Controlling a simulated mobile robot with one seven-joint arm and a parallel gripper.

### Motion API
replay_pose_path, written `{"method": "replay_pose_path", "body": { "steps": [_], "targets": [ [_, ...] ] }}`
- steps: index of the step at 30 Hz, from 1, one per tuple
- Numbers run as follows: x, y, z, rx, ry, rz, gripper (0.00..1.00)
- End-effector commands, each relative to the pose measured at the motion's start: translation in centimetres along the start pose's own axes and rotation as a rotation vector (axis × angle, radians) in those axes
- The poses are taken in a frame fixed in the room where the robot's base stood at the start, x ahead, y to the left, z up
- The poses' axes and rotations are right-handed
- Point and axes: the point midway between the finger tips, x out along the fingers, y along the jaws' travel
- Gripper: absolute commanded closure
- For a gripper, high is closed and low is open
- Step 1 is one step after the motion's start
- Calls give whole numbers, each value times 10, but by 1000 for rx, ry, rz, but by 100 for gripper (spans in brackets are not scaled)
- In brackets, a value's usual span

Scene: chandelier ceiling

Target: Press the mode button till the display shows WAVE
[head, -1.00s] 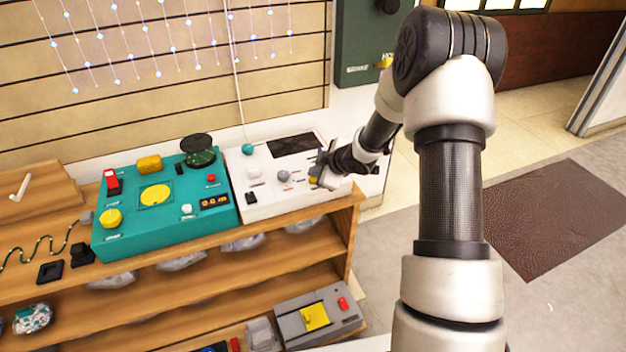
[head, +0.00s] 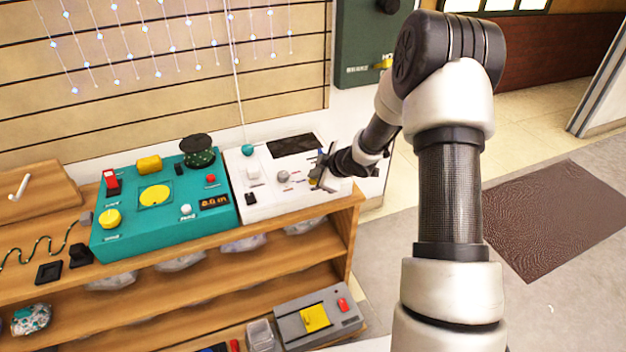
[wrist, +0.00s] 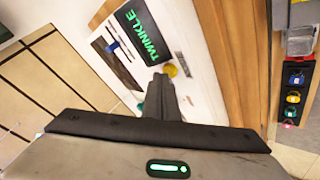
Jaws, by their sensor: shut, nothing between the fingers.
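The white control panel (head: 262,208) stands at the right end of the wooden shelf's top. Its display (head: 291,146) looks dark in the head view; in the wrist view the display (wrist: 143,32) reads TWINKLE in green letters. A yellow button (wrist: 171,70) shows just beyond my fingertips in the wrist view. My gripper (head: 320,177) is shut and empty, low over the panel's right side. In the wrist view my gripper (wrist: 160,82) points at the panel beside the yellow button; I cannot tell whether it touches. The button labels are too small to read.
A teal control box (head: 135,238) stands directly left of the white panel. The panel also carries a grey knob (head: 283,177), a black switch (head: 250,198) and a teal knob (head: 247,150). A grey device (head: 291,322) sits on a lower shelf.

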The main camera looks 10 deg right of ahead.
Motion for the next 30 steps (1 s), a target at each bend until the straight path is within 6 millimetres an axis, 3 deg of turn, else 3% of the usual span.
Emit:
{"method": "replay_pose_path", "body": {
  "steps": [14,30],
  "targets": [
    [2,-2,2,0,-1,-1,100],
    [-11,8,-8,0,-1,-1,100]
  ]
}}
